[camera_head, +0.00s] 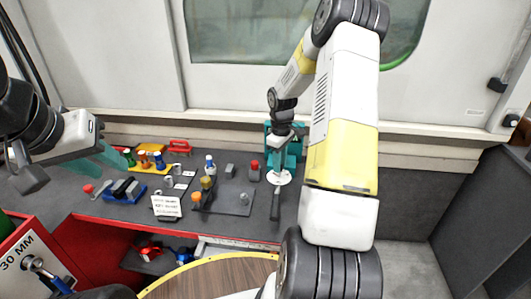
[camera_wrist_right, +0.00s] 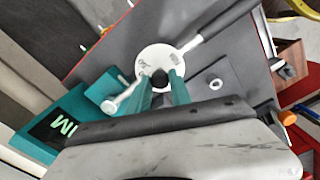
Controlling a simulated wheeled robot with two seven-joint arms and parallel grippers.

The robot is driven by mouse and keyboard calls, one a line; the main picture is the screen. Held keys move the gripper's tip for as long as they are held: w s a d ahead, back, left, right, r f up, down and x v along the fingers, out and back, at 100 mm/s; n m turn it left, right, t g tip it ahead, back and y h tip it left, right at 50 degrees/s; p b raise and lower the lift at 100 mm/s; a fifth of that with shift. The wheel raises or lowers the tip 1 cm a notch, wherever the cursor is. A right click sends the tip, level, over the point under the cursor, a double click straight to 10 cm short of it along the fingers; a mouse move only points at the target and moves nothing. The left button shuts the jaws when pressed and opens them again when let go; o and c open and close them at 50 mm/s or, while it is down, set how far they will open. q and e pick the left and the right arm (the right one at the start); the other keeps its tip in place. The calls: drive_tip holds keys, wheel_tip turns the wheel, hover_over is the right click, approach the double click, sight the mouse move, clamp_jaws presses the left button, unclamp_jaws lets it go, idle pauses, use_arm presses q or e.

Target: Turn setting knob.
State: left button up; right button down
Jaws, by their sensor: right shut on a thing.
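A teal machine (camera_head: 293,150) stands at the back of the bench in the head view. It carries a white round dial (camera_wrist_right: 148,60) with a small black knob (camera_wrist_right: 160,78) at its centre. A lever with a black handle (camera_wrist_right: 230,18) and a metal ball end (camera_wrist_right: 109,107) sticks out on either side of the dial. My right gripper (camera_wrist_right: 161,88) is shut on the black knob, one teal finger on each side. In the head view its fingers are small and partly hidden against the machine. My left gripper (camera_head: 112,158) hangs over the left of the bench, away from the machine; its finger gap is unclear.
A dark plate (camera_head: 231,203) with small parts lies left of the machine. Nearby stand a blue-and-white bottle (camera_head: 210,166), a red-topped block (camera_head: 254,171), a white sign (camera_head: 166,206) and a yellow rack (camera_head: 150,148). A round wooden top (camera_head: 215,280) is in front.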

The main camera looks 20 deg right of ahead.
drive_tip(key=shift+n, duration=0.4)
drive_tip(key=c, duration=1.2)
unclamp_jaws()
drive_tip(key=shift+o, duration=0.2)
wheel_tip(320, 180, up, 8)
drive_tip(key=shift+f, duration=0.1)
